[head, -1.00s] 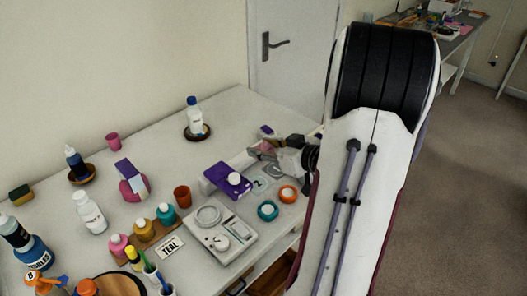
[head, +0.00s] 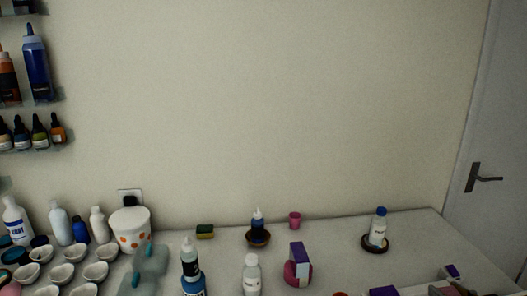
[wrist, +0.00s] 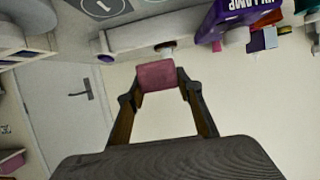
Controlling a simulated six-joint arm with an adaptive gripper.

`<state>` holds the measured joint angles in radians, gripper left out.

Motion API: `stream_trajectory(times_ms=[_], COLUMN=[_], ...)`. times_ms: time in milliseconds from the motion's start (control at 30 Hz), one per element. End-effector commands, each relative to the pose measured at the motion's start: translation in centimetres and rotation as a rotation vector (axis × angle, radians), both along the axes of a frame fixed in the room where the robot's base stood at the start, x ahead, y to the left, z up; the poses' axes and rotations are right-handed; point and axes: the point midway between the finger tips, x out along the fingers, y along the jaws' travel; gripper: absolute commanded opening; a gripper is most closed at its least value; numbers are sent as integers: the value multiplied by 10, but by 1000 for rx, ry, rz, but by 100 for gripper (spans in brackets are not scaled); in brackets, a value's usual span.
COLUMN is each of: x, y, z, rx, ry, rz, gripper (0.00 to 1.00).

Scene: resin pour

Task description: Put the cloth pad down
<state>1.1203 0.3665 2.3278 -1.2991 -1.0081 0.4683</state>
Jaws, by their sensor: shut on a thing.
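The cloth pad (wrist: 157,76) is a small dusky-pink block in the wrist view. My gripper (wrist: 159,84) is shut on it, with one dark finger on each side. In the wrist view the pad shows against the pale wall, near the edge of the bench. I cannot tell whether it touches anything below. In the head view the bench's right front part is cut off by the bottom edge, and the pad is not clearly seen there.
In the head view, a white bottle on a dark coaster (head: 378,230) stands at the back right. A pink cup (head: 295,219), a sponge (head: 205,231) and a purple box (head: 297,254) stand further left. The wrist view shows a purple box (wrist: 240,13) near the gripper.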

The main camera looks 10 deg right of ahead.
Motion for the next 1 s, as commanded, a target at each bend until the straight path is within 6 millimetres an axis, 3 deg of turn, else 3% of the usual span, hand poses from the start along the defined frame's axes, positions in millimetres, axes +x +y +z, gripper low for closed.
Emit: stream_trajectory(times_ms=[300,500,733,1000], x=[-6,6,31,63], y=[-48,-60,-52,-24], z=[3,8,13,16], rx=[-1,-1,0,0], ry=[-1,0,0,-1], rz=[-176,-272,-330,-351], gripper=[14,14,14,14])
